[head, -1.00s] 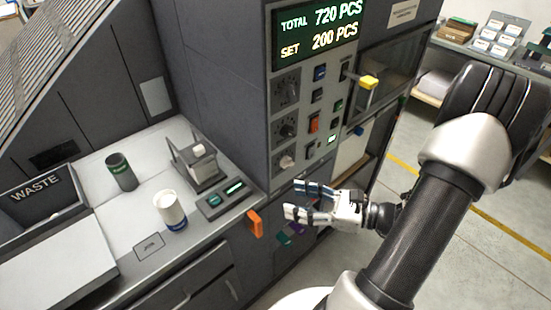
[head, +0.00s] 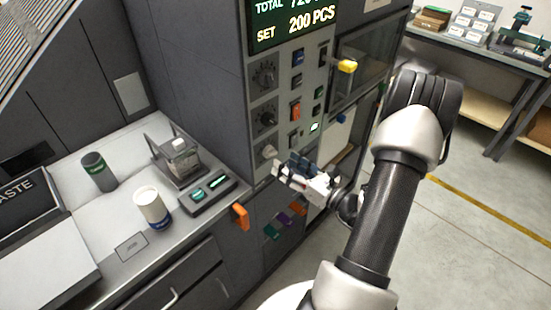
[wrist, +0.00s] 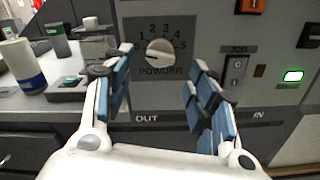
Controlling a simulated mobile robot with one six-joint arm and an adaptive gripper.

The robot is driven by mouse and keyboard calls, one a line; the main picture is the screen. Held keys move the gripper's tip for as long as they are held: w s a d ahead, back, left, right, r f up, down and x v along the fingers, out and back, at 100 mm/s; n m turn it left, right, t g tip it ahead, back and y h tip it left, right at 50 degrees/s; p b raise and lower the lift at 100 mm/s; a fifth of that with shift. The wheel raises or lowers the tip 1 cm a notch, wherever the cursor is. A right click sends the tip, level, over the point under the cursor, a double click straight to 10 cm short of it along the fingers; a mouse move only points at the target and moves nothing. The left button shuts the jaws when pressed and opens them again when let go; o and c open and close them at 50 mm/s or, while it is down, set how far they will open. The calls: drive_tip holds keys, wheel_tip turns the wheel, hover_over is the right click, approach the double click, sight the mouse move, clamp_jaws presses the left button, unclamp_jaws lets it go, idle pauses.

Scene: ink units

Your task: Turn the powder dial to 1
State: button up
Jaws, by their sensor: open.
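The powder dial (wrist: 160,50) is a pale round knob on a dark plate with numbers around its top and the word POWDER under it. I cannot tell for sure which number its pointer is at. In the head view the dial (head: 268,152) is the lowest knob on the machine's panel. My gripper (wrist: 158,78) is open and empty, its blue-padded fingers pointing at the panel. In the wrist view the dial shows between the fingertips, towards the top, with a gap still in front of it. In the head view my gripper (head: 282,172) is just below and right of the dial.
Two more dials (head: 265,117) sit above, with several switches to their right.

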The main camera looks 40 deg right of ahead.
sight(274, 155)
drive_tip(key=w, duration=0.5)
drive_tip(key=shift+w+a+b, duration=0.2)
drive_tip(key=shift+w+b, duration=0.1)
drive_tip(key=shift+b, duration=0.05)
drive_tip(key=shift+c, duration=0.4)
drive_tip(key=c, duration=1)
